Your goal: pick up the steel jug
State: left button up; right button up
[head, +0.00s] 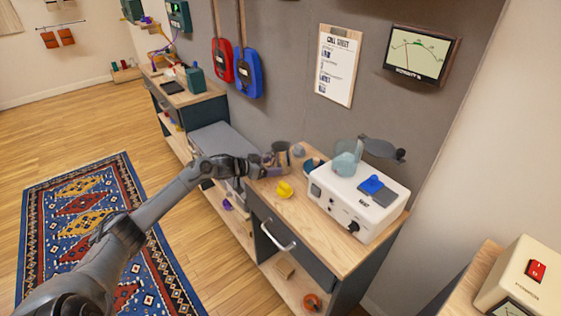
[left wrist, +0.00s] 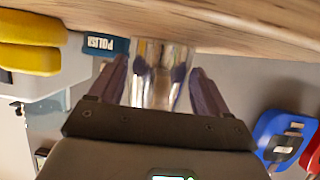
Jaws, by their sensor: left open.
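The steel jug (left wrist: 157,62) is a shiny metal vessel in the left wrist view. It stands between the two purple-grey fingers of my left gripper (left wrist: 158,78). The fingers are open, one on each side of the jug, and I cannot tell whether they touch it. In the head view the jug (head: 281,147) shows as a dark grey cylinder on the wooden cabinet top, just behind my left gripper (head: 272,163). The gripper hides its lower part. My right gripper is in neither view.
A yellow object (head: 285,189) lies close in front of the gripper. A white machine (head: 355,203) with a blue part stands to the right. A blue "POLISH" tin (left wrist: 104,45) is near the jug. Red and blue cases (head: 247,73) hang on the wall behind.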

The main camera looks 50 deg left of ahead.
pick_arm(q)
grip_shut()
dwell(0.3)
jog(key=shift+r, duration=0.25)
dwell(0.3)
